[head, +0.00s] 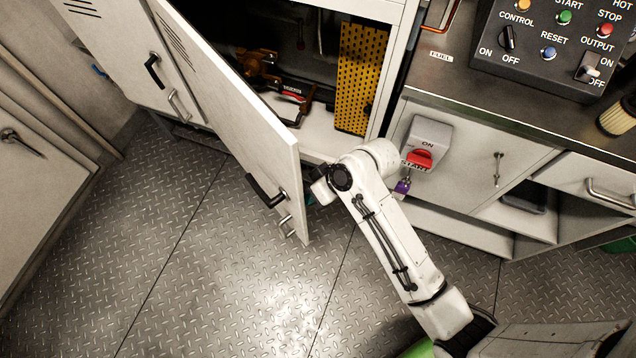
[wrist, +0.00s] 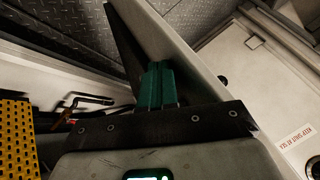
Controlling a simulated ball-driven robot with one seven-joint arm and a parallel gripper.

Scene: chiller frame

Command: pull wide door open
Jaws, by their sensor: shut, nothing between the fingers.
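The wide white door (head: 235,120) stands ajar from its cabinet, swung toward the floor in front. Its outer face carries a black handle (head: 265,192) and a metal handle (head: 287,226) near the free edge. My gripper (head: 311,200) is just right of that edge, on the inner side, mostly hidden by my wrist and the door. In the wrist view the green fingers of my gripper (wrist: 158,85) are together and empty, close against a pale door panel (wrist: 180,45). I cannot tell whether they touch it.
Inside the cabinet are a yellow perforated panel (head: 360,80) and a tool case (head: 288,98). A neighbouring closed door (head: 120,45) is at left. A counter with a control box (head: 550,45) and a red switch (head: 420,160) is at right. The metal floor (head: 220,285) is clear.

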